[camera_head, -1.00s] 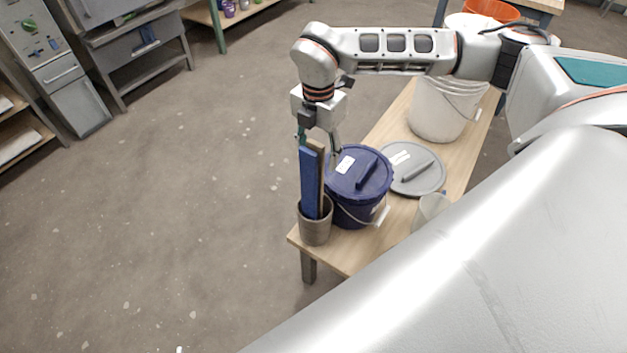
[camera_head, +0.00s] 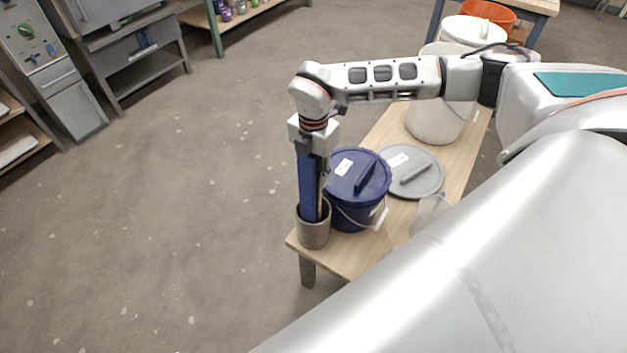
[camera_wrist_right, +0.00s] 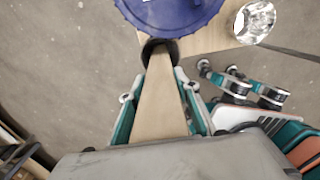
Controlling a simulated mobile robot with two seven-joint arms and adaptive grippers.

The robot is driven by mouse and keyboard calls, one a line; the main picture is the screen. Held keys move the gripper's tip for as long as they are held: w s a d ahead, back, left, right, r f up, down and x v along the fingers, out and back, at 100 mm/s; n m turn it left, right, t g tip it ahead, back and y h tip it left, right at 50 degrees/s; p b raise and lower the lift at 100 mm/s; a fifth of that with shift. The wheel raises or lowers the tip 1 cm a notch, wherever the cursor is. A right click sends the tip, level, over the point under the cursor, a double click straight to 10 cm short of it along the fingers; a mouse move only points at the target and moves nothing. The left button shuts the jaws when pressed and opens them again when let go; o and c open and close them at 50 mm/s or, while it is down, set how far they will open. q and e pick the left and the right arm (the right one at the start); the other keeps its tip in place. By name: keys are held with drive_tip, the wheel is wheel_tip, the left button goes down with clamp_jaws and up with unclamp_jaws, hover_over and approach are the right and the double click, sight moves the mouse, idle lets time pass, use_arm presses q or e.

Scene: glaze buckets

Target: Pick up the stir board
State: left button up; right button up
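The stir board stands upright in a grey-brown pot (camera_head: 313,228) at the table's near left corner. In the head view a long blue face (camera_head: 308,186) shows, with a thin strip beside it. In the right wrist view a tan wooden board (camera_wrist_right: 160,100) runs down into the dark pot mouth. My right gripper (camera_wrist_right: 158,85) points down over the board's top, one teal-backed finger along each side. The fingers are spread about the board's width; whether they touch it is unclear. In the head view the fingers are largely hidden.
A lidded dark blue bucket (camera_head: 357,205) stands right beside the pot. A grey lid (camera_head: 425,182), a clear cup (camera_head: 430,212) and a white bucket (camera_head: 434,122) are farther along the wooden table (camera_head: 385,235). The floor left of the table is clear.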

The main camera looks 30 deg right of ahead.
drive_tip(key=shift+c, duration=1.3)
drive_tip(key=shift+r, duration=0.15)
wheel_tip(320, 180, up, 18)
drive_tip(key=shift+r+p, duration=0.1)
drive_tip(key=shift+p, duration=0.65)
drive_tip(key=s+d, duration=1.1)
drive_tip(key=s, duration=0.3)
drive_tip(key=shift+r+b, duration=0.25)
drive_tip(key=shift+b, duration=0.05)
drive_tip(key=shift+d, duration=0.1)
